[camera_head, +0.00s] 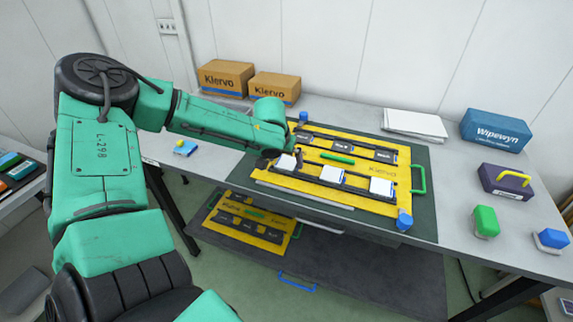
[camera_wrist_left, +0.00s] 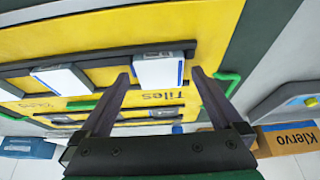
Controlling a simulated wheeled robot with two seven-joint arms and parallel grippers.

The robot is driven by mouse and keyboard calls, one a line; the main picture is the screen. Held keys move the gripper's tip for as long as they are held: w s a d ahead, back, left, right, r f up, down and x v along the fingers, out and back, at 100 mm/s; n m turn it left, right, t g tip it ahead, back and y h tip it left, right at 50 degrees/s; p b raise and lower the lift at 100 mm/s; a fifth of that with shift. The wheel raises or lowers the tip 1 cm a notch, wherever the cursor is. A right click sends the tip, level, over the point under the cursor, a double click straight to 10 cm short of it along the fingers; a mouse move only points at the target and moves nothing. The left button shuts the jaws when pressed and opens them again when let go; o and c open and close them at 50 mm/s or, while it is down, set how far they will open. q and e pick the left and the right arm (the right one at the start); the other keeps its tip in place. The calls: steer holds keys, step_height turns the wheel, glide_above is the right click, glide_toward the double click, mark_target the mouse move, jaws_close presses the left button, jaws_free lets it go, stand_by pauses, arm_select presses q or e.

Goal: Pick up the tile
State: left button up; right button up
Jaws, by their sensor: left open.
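Three white tiles with blue edges lie in a row on the yellow board (camera_head: 310,185): a left tile (camera_head: 286,162), a middle tile (camera_head: 331,174) and a right tile (camera_head: 381,187). My left gripper (camera_head: 281,157) is at the left tile and partly hides it in the head view. In the left wrist view, the open left gripper (camera_wrist_left: 162,76) has its dark fingers on either side of a white tile (camera_wrist_left: 158,70), with nothing clamped. Another tile (camera_wrist_left: 62,80) lies to its left. Contact between fingers and tile cannot be told. My right gripper is not in view.
The board has green handles (camera_head: 418,178) and blue corner knobs (camera_head: 404,220). Cardboard boxes (camera_head: 226,76) stand behind it. A paper stack (camera_head: 414,124), a blue box (camera_head: 495,130), a purple block (camera_head: 506,181) and a green stamp-like object (camera_head: 486,221) are to the right. Another yellow board (camera_head: 250,224) lies on the lower shelf.

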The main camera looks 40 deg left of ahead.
arm_select(q)
steer(key=shift+w+a+f, duration=0.1)
steer(key=shift+w+f, duration=0.2)
steer(key=shift+f, duration=0.1)
steer(key=shift+s+r, duration=0.1)
steer(key=shift+s, duration=0.05)
steer(key=c, duration=1.4)
